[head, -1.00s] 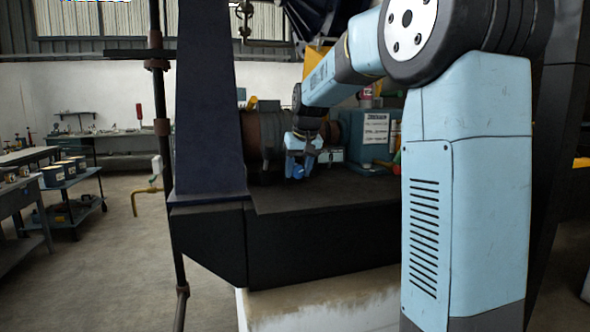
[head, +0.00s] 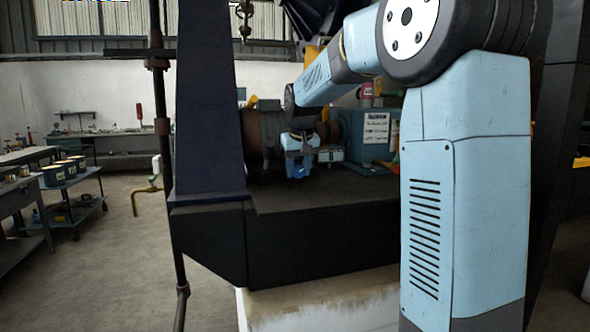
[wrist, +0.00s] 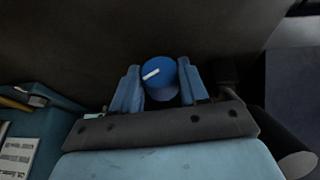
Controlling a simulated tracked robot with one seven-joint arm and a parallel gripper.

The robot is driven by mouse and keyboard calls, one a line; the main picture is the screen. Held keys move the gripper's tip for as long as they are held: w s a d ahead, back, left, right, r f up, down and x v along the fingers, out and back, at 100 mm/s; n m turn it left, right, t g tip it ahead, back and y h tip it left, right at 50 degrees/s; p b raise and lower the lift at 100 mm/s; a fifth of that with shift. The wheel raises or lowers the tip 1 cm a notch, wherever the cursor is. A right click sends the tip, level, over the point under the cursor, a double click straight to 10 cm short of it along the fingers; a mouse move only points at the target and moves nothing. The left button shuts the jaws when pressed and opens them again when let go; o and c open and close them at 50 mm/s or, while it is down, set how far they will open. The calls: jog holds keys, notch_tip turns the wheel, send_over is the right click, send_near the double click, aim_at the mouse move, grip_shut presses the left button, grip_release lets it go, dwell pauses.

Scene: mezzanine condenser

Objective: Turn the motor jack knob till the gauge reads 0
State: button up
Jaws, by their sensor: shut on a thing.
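The motor jack knob (wrist: 160,82) is a blue round knob with a white pointer line, seen from above in the wrist view. The line lies slantwise, its right end a little higher. My gripper (wrist: 161,86) has one finger on each side of the knob and is shut on it. In the head view my gripper (head: 298,172) is low over the dark bench, and the knob cannot be made out there. I cannot make out a gauge reading in either view.
A dark flat bench top (head: 325,193) lies under my gripper. A teal box with a white label (head: 376,127) stands close to the right. A brown cylindrical motor (head: 264,130) is behind. A dark blue upright post (head: 209,100) stands at the left.

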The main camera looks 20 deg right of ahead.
jog(key=o, duration=1.1)
jog(key=shift+c, duration=0.2)
jog(key=v, duration=1.3)
jog(key=shift+r, duration=0.35)
jog(key=s+f, duration=0.6)
jog(key=s, duration=0.4)
jog(key=s+f, duration=0.6)
jog(key=s, duration=0.4)
jog(key=s+f+t, duration=0.1)
jog(key=s+f, duration=0.6)
jog(key=s, duration=0.4)
jog(key=shift+a+y, duration=0.15)
jog(key=shift+y, duration=0.15)
